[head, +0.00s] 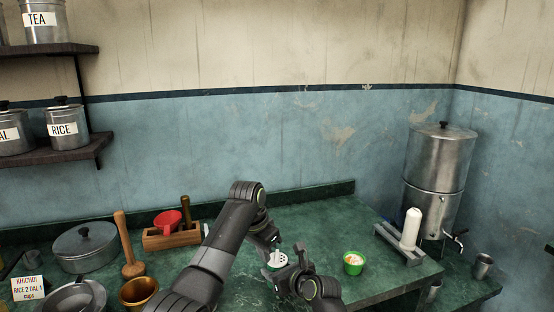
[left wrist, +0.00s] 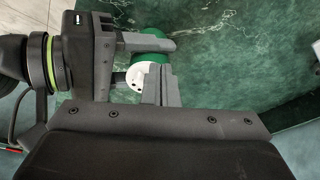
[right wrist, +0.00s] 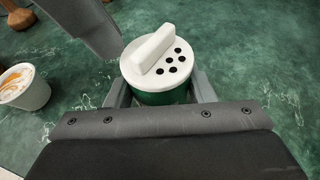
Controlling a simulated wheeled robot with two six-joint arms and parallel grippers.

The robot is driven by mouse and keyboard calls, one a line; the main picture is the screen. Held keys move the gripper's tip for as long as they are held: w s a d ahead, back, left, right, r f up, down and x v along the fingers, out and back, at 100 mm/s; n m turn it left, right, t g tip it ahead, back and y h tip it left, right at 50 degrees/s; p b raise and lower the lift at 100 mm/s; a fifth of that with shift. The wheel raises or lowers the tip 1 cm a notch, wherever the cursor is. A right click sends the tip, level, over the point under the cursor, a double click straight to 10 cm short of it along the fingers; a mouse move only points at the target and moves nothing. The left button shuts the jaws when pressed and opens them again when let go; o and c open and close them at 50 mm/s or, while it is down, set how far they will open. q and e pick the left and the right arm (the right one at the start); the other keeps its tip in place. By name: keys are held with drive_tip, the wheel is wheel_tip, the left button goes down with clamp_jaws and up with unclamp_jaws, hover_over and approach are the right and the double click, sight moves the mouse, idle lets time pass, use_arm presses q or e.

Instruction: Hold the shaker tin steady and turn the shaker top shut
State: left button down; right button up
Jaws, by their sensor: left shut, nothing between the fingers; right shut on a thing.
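The shaker tin (right wrist: 160,97) is green and stands upright in the right wrist view. Its white shaker top (right wrist: 168,72) has a raised tab and several dark holes showing. My right gripper (head: 284,272) is shut around the tin, one finger on each side. In the left wrist view the white top (left wrist: 135,78) is partly hidden by grey fingers. My left gripper (left wrist: 162,86) is shut and empty, close beside the top. It shows at the upper left of the right wrist view (right wrist: 92,28), apart from the tab. In the head view the arms partly hide the shaker (head: 277,260).
A white cup with orange contents (right wrist: 22,88) is beside the tin. A brass pot (head: 139,292), wooden pestle (head: 126,245) and wooden box (head: 172,236) are left. A steel urn (head: 436,180) stands right.

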use_arm(q)
drive_tip(key=shift+a, duration=0.1)
idle(0.3)
drive_tip(key=w+d+v, duration=0.1)
drive_tip(key=v, duration=0.5)
drive_tip(key=shift+a, duration=0.3)
drive_tip(key=shift+s+r, duration=0.15)
wheel_tip(320, 180, down, 6)
drive_tip(key=s+d, duration=0.2)
drive_tip(key=shift+d, duration=0.3)
idle(0.4)
drive_tip(key=shift+w, duration=0.3)
idle(0.6)
